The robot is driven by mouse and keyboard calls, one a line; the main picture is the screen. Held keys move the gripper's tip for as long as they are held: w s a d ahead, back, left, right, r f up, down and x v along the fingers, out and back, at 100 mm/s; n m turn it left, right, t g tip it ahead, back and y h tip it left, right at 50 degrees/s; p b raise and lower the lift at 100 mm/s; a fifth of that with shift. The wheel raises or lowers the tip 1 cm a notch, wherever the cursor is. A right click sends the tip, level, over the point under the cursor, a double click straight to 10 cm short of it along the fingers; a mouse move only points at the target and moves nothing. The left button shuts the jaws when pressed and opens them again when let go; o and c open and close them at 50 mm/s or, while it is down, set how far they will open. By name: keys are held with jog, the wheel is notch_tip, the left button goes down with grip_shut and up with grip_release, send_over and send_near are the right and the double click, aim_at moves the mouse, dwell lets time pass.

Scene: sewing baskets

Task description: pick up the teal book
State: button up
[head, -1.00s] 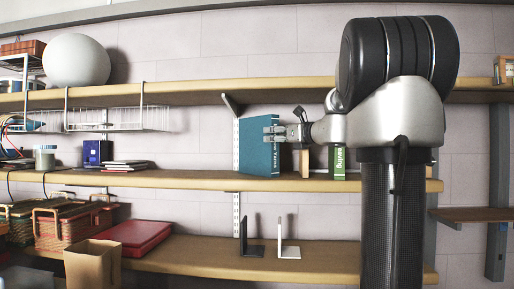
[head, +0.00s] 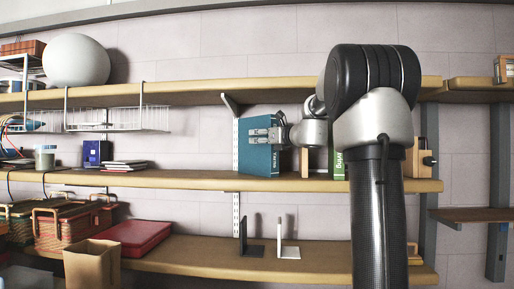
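Part of the book is hidden behind my gripper.
A green book (head: 339,164) and a wooden piece (head: 304,161) stand to the right on the middle shelf (head: 200,181). The upper shelf (head: 200,94) and a bracket (head: 230,103) are above. Black and white bookends stand on the lower shelf.

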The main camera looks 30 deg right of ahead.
grip_shut()
jog(key=shift+r, duration=0.1)
jog(key=shift+r, duration=0.1)
